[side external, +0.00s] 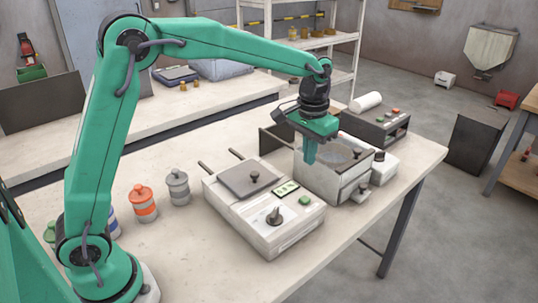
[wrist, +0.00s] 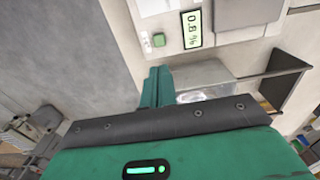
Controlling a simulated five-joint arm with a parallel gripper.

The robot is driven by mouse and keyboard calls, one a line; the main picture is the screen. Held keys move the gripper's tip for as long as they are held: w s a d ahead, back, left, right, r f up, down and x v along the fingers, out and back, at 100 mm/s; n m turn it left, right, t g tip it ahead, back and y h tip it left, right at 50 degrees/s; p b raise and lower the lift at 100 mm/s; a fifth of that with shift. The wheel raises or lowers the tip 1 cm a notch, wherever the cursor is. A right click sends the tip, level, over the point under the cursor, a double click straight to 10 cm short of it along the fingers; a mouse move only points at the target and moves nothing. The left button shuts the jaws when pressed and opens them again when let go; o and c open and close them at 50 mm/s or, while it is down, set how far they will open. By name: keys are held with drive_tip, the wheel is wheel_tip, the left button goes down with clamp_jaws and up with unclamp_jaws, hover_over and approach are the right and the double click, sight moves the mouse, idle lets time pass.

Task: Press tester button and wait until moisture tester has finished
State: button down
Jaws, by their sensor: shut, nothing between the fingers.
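The moisture tester (side external: 262,235) is a white box on the bench with a closed grey lid (side external: 248,180), a dark dial knob (side external: 273,216), a small display (side external: 286,188) and a green button (side external: 304,200). The wrist view shows the green button (wrist: 158,40) beyond my fingertips and the lit display (wrist: 192,28), with rotated digits and a percent sign that look like 0.8 %. My gripper (side external: 310,157) is shut and empty, pointing down at the neighbouring metal box, behind and apart from the button. Its closed fingers (wrist: 157,86) also show in the wrist view.
The metal box (side external: 325,187) with a clear top stands close to the tester's right. A dark control unit (side external: 375,127) and a white roll (side external: 365,102) are behind it. An orange-banded jar (side external: 141,203) and a grey jar (side external: 178,187) stand left. The front bench strip is clear.

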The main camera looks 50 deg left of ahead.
drive_tip(key=shift+r, duration=1)
drive_tip(key=s+a+r+t, duration=0.1)
drive_tip(key=s+a+r, duration=0.15)
drive_tip(key=s, duration=0.45)
drive_tip(key=s+a+r+t, duration=0.2)
drive_tip(key=s+r, duration=0.2)
drive_tip(key=s, duration=0.2)
drive_tip(key=s+a+f+t, duration=0.2)
drive_tip(key=s+a+f, duration=0.1)
drive_tip(key=s, duration=0.9)
drive_tip(key=shift+s+f, duration=0.2)
drive_tip(key=shift+s, duration=0.15)
drive_tip(key=shift+a, duration=0.1)
idle(4.0)
